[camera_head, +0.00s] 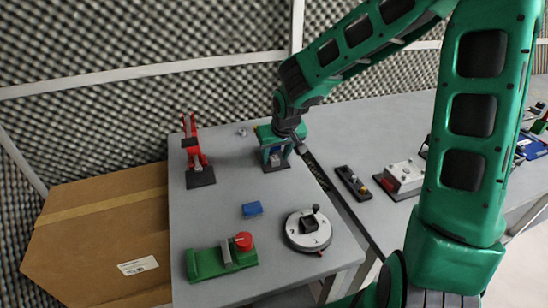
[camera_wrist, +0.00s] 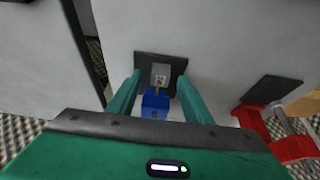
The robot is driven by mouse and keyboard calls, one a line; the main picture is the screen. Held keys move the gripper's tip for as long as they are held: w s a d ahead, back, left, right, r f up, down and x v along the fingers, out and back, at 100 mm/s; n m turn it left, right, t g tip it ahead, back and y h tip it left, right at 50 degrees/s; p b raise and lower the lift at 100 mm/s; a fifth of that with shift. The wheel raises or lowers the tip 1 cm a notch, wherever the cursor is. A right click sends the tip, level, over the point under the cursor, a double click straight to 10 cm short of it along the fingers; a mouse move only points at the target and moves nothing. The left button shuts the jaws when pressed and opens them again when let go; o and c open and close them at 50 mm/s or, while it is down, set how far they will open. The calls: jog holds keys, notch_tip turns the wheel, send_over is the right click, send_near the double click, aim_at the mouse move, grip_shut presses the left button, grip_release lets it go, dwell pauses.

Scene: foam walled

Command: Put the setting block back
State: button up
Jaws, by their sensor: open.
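My gripper (camera_head: 276,157) is open and points down over a small fixture on a black base plate at the back of the near table. In the wrist view its green fingers stand either side of a blue piece (camera_wrist: 155,104), apart from it as far as I can tell. A grey block (camera_wrist: 160,74) on the black plate (camera_wrist: 147,58) shows just beyond the blue piece. A separate blue block (camera_head: 252,209) lies on the open table nearer the front. No label shows which blue piece is the setting block.
A red clamp (camera_head: 195,152) stands left of my gripper. A green fixture with a red knob (camera_head: 243,241) and a round dial device (camera_head: 308,230) are at the front. A large cardboard box (camera_head: 105,235) is at left. A second table with devices (camera_head: 402,178) is at right.

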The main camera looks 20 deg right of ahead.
jog(key=shift+w+f, duration=0.25)
jog(key=shift+f, duration=0.4)
jog(key=shift+c, duration=0.7)
grip_shut()
jog(key=shift+s, duration=0.1)
jog(key=shift+s+a, duration=0.1)
jog(key=shift+s, duration=1.5)
